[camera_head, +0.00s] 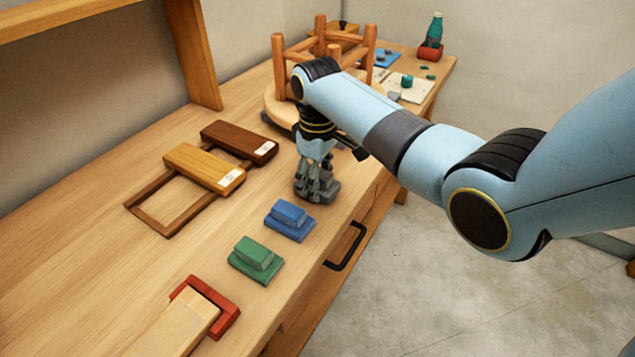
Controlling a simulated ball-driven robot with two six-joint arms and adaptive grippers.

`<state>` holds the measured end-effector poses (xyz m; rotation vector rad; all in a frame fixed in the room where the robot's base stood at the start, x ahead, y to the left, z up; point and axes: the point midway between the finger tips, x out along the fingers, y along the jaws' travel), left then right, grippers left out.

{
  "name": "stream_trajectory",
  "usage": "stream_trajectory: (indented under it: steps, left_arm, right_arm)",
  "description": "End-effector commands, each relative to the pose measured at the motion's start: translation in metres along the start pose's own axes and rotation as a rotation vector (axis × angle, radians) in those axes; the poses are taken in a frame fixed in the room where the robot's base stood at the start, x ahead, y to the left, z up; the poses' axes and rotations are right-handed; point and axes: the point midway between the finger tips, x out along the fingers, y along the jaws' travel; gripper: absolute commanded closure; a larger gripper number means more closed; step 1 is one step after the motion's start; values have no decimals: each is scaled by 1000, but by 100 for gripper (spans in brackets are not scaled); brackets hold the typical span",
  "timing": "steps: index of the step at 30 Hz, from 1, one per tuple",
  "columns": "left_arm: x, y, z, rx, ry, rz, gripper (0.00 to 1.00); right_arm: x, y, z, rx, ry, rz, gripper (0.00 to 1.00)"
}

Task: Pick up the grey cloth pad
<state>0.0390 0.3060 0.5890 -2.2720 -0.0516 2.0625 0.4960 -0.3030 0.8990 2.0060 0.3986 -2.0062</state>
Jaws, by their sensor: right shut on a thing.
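The grey cloth pad (331,190) is on the wooden bench top, near its front edge, just past the blue pad. My right gripper (314,196) points down at it and is shut on its upper part. The fingers hide much of the pad, and I cannot tell whether it is clear of the bench. My left gripper is not in view.
A blue pad (290,219) and a green pad (256,260) lie nearer along the front edge. A red-ended block (206,306) is at the bottom. Wooden blocks (204,165) on a frame lie to the left. An upturned stool (322,50) stands behind my right arm.

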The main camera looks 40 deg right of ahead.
Motion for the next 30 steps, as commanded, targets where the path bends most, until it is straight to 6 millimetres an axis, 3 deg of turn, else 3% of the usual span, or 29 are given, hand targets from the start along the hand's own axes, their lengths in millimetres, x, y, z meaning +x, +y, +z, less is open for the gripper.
stream_trajectory:
  steps: [5, 18, 24, 30]
  left_arm:
    - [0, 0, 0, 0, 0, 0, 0]
    - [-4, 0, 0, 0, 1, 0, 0]
    - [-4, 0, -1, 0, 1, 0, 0]
    - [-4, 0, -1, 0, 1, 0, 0]
  right_arm:
    - [-30, 1, -1, 0, 4, 3, 82]
    - [-86, 23, 93, -2, -2, 5, 82]
    - [-98, 27, 111, -1, 0, 2, 82]
    - [-100, 27, 114, 0, 0, -1, 82]
